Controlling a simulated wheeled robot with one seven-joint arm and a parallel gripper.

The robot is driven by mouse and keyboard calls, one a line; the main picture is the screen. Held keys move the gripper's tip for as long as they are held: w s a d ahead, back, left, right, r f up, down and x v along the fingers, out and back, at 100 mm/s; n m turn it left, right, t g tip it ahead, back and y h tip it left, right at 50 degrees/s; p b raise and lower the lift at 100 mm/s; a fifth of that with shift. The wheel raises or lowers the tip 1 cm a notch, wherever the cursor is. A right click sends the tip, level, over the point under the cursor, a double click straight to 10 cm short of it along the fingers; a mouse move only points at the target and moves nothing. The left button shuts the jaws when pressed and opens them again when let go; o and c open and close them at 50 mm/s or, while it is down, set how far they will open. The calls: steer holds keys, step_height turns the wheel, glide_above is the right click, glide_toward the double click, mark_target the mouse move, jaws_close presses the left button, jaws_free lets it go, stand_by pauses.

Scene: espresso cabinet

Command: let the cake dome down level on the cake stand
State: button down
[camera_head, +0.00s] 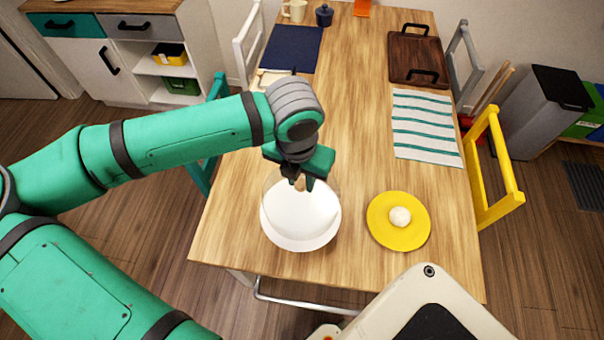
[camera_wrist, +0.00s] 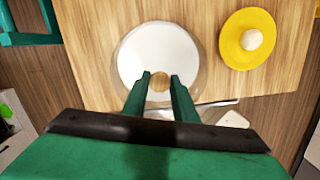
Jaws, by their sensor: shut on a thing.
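My gripper (camera_head: 300,185) points down over the near part of the table. It is shut on the small wooden knob (camera_head: 300,182) of the clear cake dome (camera_head: 332,190). The dome is see-through and only its faint outline shows. The round white cake stand (camera_head: 300,225) lies below it on the table. In the wrist view the knob (camera_wrist: 159,87) sits between my two fingers (camera_wrist: 159,77), over the white stand (camera_wrist: 155,48). The dome looks about upright. I cannot tell whether its rim touches the stand.
A yellow round plate (camera_head: 385,232) with a pale ball (camera_head: 400,216) stands close on the right. A striped cloth (camera_head: 425,130), a dark tray (camera_head: 418,58) and a navy mat (camera_head: 291,50) lie farther back. The wooden table (camera_head: 345,120) is clear in the middle.

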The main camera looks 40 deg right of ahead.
steer(key=shift+w+f, duration=0.15)
steer(key=shift+f, duration=2.3)
stand_by(2.6)
steer(key=c, duration=0.8)
jaws_free()
steer(key=shift+r, duration=0.1)
steer(key=shift+r, duration=3.4)
